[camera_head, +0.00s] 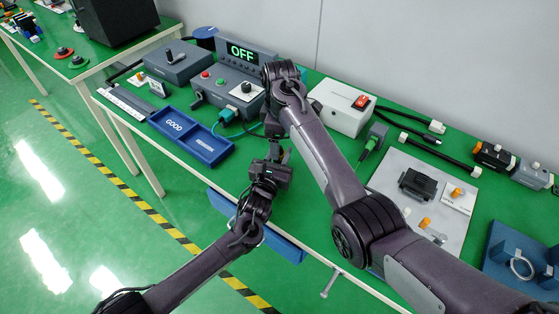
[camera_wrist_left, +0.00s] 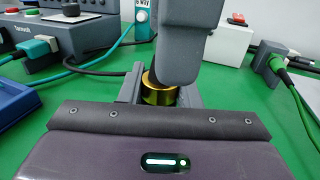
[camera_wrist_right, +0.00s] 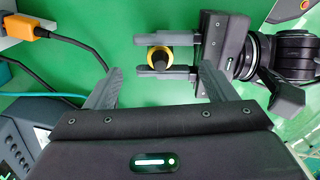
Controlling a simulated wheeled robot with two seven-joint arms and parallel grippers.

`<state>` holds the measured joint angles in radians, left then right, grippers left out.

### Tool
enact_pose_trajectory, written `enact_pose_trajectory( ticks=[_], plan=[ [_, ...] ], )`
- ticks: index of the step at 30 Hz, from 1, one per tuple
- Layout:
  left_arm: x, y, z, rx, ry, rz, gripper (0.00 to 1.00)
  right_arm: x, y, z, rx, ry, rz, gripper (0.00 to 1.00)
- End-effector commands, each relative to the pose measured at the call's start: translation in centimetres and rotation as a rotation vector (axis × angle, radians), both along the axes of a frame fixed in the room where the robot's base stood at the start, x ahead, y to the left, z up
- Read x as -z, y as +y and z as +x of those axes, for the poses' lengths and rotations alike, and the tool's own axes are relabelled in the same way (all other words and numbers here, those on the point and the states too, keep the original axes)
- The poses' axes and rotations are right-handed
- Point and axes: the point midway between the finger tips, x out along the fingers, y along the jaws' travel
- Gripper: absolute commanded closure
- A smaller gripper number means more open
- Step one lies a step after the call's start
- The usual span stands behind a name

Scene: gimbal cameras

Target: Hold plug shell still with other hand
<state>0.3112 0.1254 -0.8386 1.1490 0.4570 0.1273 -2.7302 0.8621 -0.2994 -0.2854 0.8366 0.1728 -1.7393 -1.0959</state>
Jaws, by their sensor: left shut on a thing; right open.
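The plug shell, a brass-coloured ring, shows in the left wrist view (camera_wrist_left: 158,92) and end-on with a dark centre in the right wrist view (camera_wrist_right: 160,57). My left gripper (camera_head: 274,152) is shut on it above the bench; its two fingers lie either side of the shell in the right wrist view. My right gripper (camera_wrist_right: 160,85) is open, its fingers spread, with the shell showing beyond and between them. In the left wrist view a grey part of the right gripper hides part of the shell's top. In the head view the shell is too small to make out.
A white box with a red switch (camera_head: 343,106) stands behind my right arm. A grey mat (camera_head: 452,211) with parts lies to the right. Cables lie nearby.

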Motion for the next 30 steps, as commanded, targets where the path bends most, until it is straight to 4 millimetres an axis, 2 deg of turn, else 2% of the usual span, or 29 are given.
enact_pose_trajectory(
  ticks=[4, 7, 15, 21, 25, 30],
  plan=[
    [0.0, 0.0, 0.0, 0.0, 0.0, 0.0, 1.0, -0.4, 0.0, 0.0, 0.0, -0.001, 0.001, 0.22],
    [0.0, 0.0, 0.0, 0.0, 0.0, 0.0, 1.0, -1.5, 0.0, 0.1, -0.001, -0.002, 0.001, 0.22],
    [0.0, 0.0, 0.0, 0.0, 0.0, 0.0, 1.0, -7.2, 0.0, 0.1, -0.001, -0.004, 0.001, 0.22],
    [0.0, 0.0, 0.0, 0.0, 0.0, 0.0, 1.0, -10.5, 0.0, 0.1, 0.0, -0.001, 0.001, 0.22],
    [0.0, 0.0, 0.0, 0.0, 0.0, 0.0, 1.0, -11.6, 0.0, 0.1, 0.0, 0.0, 0.0, 0.22],
    [0.0, 0.0, 0.0, 0.0, 0.0, 0.0, 1.0, -12.0, 0.0, 0.0, 0.0, 0.001, 0.0, 0.22]
  ],
)
